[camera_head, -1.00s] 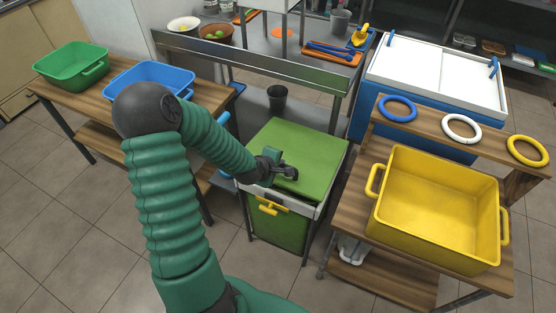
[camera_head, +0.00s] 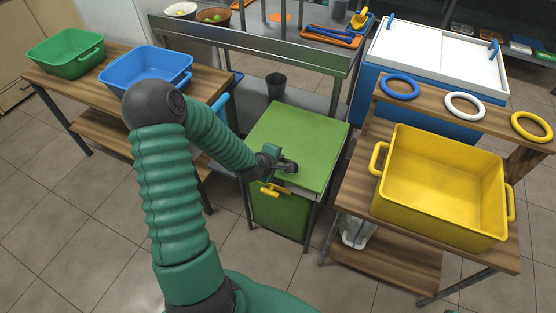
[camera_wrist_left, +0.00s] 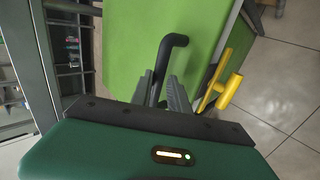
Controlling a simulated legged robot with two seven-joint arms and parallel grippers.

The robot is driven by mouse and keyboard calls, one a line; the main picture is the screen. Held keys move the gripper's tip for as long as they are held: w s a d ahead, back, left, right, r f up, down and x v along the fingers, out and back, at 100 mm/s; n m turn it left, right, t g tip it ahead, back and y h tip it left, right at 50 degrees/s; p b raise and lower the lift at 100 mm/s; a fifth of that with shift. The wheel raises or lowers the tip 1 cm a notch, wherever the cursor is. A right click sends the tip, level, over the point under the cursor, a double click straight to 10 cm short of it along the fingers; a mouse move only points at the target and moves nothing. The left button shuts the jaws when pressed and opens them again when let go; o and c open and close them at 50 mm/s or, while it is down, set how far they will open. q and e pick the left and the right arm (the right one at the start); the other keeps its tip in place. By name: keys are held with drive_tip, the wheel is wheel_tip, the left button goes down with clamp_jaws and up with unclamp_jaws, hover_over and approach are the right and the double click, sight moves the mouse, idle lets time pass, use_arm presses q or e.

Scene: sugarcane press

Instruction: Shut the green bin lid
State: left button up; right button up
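The green bin (camera_head: 281,216) stands between the two wooden tables, with a yellow latch-like handle (camera_head: 277,190) on its front. Its green lid (camera_head: 300,136) lies flat over the top, with no gap that I can see at the front edge; the wrist view shows part of it (camera_wrist_left: 130,45). A black bent handle (camera_wrist_left: 172,45) shows against the lid. My left gripper (camera_head: 284,165) is at the lid's front edge. In the wrist view its grey fingers (camera_wrist_left: 163,85) flank the black handle closely and appear shut on it. My right gripper is not in view.
A yellow tub (camera_head: 440,222) stands on the right table below several rings. Green (camera_head: 66,62) and blue (camera_head: 146,82) tubs stand on the left table. A dark cup (camera_head: 276,86) is behind the bin, and a white-topped blue chest (camera_head: 437,56) is behind right.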

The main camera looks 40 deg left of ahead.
use_arm(q)
drive_tip(key=o, duration=0.4)
drive_tip(key=shift+s+d+f+g, duration=0.3)
drive_tip(key=shift+s+f, duration=0.5)
drive_tip(key=shift+f, duration=0.1)
drive_tip(key=shift+c, duration=0.2)
drive_tip(key=shift+s+r+p, duration=0.2)
drive_tip(key=shift+r+p, duration=0.1)
drive_tip(key=shift+r, duration=0.05)
drive_tip(key=p+v, duration=1.6)
drive_tip(key=p, duration=0.3)
drive_tip(key=shift+w+a+r+p, duration=0.2)
drive_tip(key=shift+r+p, duration=0.1)
drive_tip(key=shift+p, duration=0.1)
drive_tip(key=shift+a, duration=0.1)
